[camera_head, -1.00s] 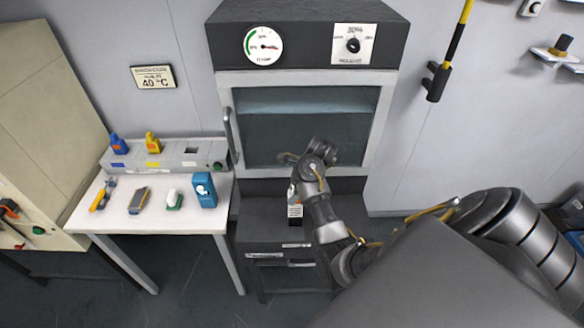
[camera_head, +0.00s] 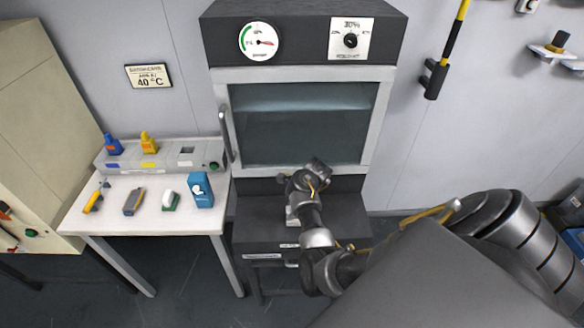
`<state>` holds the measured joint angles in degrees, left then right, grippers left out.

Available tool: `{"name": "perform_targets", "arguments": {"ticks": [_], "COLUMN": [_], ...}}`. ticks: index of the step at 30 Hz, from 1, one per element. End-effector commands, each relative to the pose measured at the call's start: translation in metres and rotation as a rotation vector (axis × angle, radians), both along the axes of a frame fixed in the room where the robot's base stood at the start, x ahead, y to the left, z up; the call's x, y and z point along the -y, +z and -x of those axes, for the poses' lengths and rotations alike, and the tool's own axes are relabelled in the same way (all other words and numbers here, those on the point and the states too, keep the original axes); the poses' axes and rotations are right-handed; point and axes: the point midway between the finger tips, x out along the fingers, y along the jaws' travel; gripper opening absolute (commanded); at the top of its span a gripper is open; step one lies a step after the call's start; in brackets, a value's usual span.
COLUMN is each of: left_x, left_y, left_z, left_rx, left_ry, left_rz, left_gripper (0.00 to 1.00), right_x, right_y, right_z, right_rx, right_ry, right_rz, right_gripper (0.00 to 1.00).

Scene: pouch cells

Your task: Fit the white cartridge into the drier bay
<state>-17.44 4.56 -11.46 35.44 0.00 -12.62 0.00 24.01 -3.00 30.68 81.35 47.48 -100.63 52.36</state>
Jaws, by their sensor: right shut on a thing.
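My right gripper (camera_head: 292,203) points down above the dark ledge in front of the glass-fronted cabinet, mostly hidden by my own wrist. It is shut on a small white thing (camera_head: 291,216), which looks like the white cartridge; only a part shows below the wrist. On the table at left, a grey bay unit (camera_head: 170,159) holds a blue cartridge (camera_head: 113,145) and a yellow cartridge (camera_head: 149,143). A dark, empty opening (camera_head: 187,150) shows in its top towards the right. My left gripper is out of view.
A yellow-handled tool (camera_head: 93,198), a grey tool (camera_head: 134,202), a white-and-green item (camera_head: 170,201) and a blue box (camera_head: 201,190) stand along the white table (camera_head: 150,220). The cabinet (camera_head: 300,120) is closed, its handle (camera_head: 225,135) at left.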

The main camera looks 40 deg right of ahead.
Motion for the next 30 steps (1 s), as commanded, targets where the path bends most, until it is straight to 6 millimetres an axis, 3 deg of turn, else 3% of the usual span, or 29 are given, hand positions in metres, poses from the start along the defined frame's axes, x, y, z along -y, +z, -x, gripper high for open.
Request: {"name": "perform_targets", "arguments": {"ticks": [17,18,21,22,30], "left_x": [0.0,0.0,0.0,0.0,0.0], "left_y": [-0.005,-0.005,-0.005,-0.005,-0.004], "left_z": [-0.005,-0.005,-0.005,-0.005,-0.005], "left_rx": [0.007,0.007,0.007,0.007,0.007], "left_ry": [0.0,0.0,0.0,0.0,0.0], "left_rz": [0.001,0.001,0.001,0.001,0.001], "left_gripper": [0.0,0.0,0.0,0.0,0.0], "right_x": [0.0,0.0,0.0,0.0,0.0], "right_y": [-0.011,-0.012,-0.012,-0.012,-0.011], "right_z": [0.0,0.0,0.0,0.0,0.0], "right_rx": [0.001,0.0,0.0,0.0,0.0], "right_ry": [0.001,0.0,0.0,0.0,0.0], "right_rz": [0.001,0.0,0.0,0.0,0.0], "right_gripper": [0.0,0.38,0.51,0.54,0.54]}}
